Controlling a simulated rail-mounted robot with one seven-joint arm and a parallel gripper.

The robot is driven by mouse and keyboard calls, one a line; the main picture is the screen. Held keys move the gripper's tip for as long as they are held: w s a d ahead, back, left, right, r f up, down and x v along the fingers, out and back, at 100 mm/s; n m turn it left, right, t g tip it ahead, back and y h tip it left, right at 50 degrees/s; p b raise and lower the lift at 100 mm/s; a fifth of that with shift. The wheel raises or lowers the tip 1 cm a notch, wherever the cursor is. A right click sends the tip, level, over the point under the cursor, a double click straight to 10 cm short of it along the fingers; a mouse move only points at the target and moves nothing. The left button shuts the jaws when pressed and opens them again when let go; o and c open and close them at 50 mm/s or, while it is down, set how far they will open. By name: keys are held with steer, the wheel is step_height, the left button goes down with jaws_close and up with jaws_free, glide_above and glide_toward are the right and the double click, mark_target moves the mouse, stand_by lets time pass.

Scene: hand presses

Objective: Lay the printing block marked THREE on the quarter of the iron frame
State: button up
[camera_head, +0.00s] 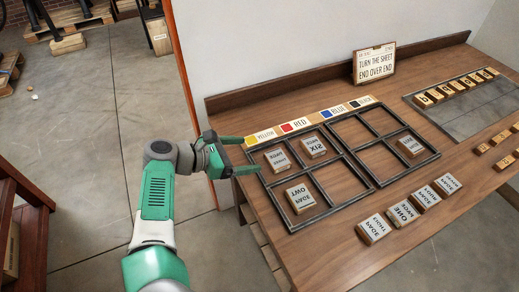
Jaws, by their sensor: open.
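The printing block that seems to read THREE (374,230), its text upside down, lies on the bench in front of the iron frames, at the left end of a row of blocks. The left iron frame (270,203) has four quarters. Its back left, back right and front left quarters hold blocks, one marked SIX (314,147) and one marked TWO (300,198). Its front right quarter is empty. The right iron frame (396,168) holds one block (410,146) in its right part. My gripper (252,154) is open and empty, at the bench's left edge beside the left frame.
Blocks including ONE (403,213) lie in the same row. Colour labels (310,120) run behind the frames. A sign (374,64) reads TURN THE SHEET END OVER END. A grey tray with lettered blocks (458,88) is at right. Bare bench (310,250) lies in front.

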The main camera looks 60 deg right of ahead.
steer(key=shift+w+a+r, duration=0.15)
steer(key=shift+w+a, duration=0.05)
steer(key=shift+a, duration=0.2)
